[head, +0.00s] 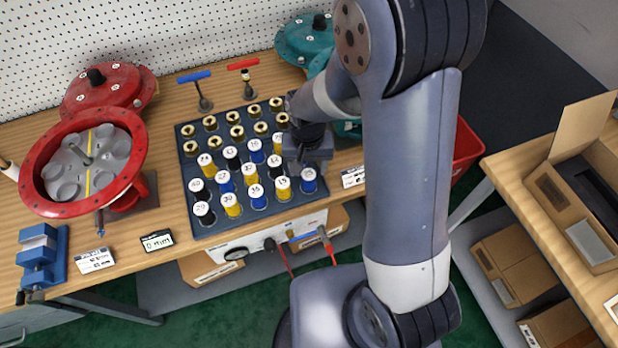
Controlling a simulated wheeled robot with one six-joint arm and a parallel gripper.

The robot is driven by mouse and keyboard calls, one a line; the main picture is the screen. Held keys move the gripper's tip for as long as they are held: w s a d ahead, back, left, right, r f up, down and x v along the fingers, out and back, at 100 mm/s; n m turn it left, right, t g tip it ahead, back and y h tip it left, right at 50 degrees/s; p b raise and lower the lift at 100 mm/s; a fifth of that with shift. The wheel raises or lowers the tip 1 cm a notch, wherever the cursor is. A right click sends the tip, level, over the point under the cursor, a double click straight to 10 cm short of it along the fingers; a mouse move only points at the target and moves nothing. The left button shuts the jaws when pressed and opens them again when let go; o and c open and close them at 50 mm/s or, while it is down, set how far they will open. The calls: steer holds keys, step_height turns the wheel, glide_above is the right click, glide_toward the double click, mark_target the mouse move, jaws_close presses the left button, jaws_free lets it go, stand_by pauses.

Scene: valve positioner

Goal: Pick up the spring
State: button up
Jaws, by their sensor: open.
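No coil shows clearly, so I cannot tell which piece is the spring. My gripper (306,166) is open, pointing down over the right side of the tray, close to the right-hand cylinders. My gripper and arm hide the tray's back right part. I cannot tell whether the fingers touch anything.
An open red housing (52,199) with pale round pockets stands left of the tray, a closed red one (128,83) behind it. A teal housing (297,45) is at the back. Two T-handled tools (204,103) (246,82) stand behind the tray. A blue vise (42,250) is front left.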

mark_target(309, 174)
steer(key=shift+d+f+p, duration=0.1)
steer(key=shift+f+p, duration=0.5)
steer(key=shift+f, duration=1.95)
steer(key=shift+c, duration=0.5)
steer(key=c, duration=1)
steer(key=shift+r, duration=0.1)
